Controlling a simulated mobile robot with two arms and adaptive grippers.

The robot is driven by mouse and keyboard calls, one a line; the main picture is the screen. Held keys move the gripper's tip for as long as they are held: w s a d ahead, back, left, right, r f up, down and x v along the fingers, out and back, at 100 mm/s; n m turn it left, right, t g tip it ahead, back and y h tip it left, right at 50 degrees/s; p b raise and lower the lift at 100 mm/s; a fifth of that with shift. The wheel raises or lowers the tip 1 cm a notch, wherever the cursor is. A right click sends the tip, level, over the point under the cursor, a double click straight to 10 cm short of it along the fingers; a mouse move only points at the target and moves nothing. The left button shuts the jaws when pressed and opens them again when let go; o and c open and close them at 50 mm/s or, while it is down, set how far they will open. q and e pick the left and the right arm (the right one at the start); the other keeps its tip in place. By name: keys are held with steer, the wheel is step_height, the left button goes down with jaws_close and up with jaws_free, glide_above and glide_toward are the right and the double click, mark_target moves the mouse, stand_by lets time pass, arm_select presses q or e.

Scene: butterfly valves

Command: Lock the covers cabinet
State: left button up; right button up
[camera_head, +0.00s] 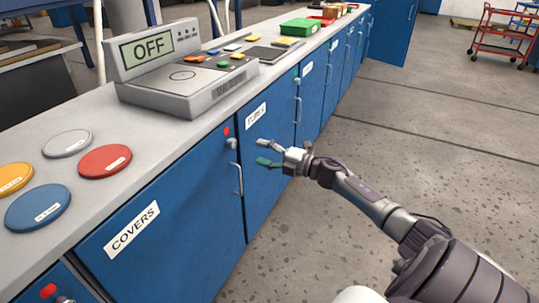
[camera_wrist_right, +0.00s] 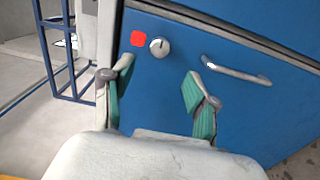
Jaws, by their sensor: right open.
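The covers cabinet (camera_head: 165,235) is a blue door labelled COVERS under the grey worktop, and it looks closed. Near its upper right corner are a red marker (camera_head: 227,131) and a round lock knob (camera_head: 231,143), with a vertical metal handle (camera_head: 238,180) below. My right gripper (camera_head: 262,152) is open and empty, to the right of the knob, and appears apart from it. In the right wrist view, the knob (camera_wrist_right: 159,47) and red marker (camera_wrist_right: 138,39) show beyond and between the open fingers (camera_wrist_right: 157,80), with the handle (camera_wrist_right: 235,70) to the right. My left gripper is not in view.
A grey device (camera_head: 185,75) reading OFF stands on the worktop (camera_head: 140,130). Several coloured discs (camera_head: 105,161) lie at the left. The TUBES cabinet (camera_head: 270,125) and further cabinets continue along the row. Open floor (camera_head: 440,150) lies to the right, with a red cart (camera_head: 503,35) far off.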

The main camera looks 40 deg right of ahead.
steer(key=shift+v, duration=1.05)
steer(key=shift+f, duration=0.1)
